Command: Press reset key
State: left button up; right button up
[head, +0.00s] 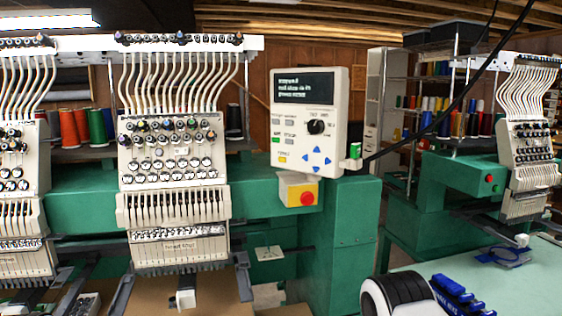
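The control panel (310,150) is a cream box on the green embroidery machine, facing me near the middle of the head view. Its dark screen (304,87) shows a few lines of pale text, too small to read surely. Below are several small grey keys (290,122), a green key (276,140), a yellow key (282,159), a black knob (316,127) and blue arrow keys (317,161). The key labels are too small to read, so I cannot tell which one is reset. Neither gripper is in view, and nothing covers the panel's face.
A yellow box with a red stop button (307,198) sits just below the panel. A green-and-white USB stick (354,151) juts from its right side. Needle heads (174,165) stand to the left. A pale table (535,290) with blue items (460,297) is at lower right.

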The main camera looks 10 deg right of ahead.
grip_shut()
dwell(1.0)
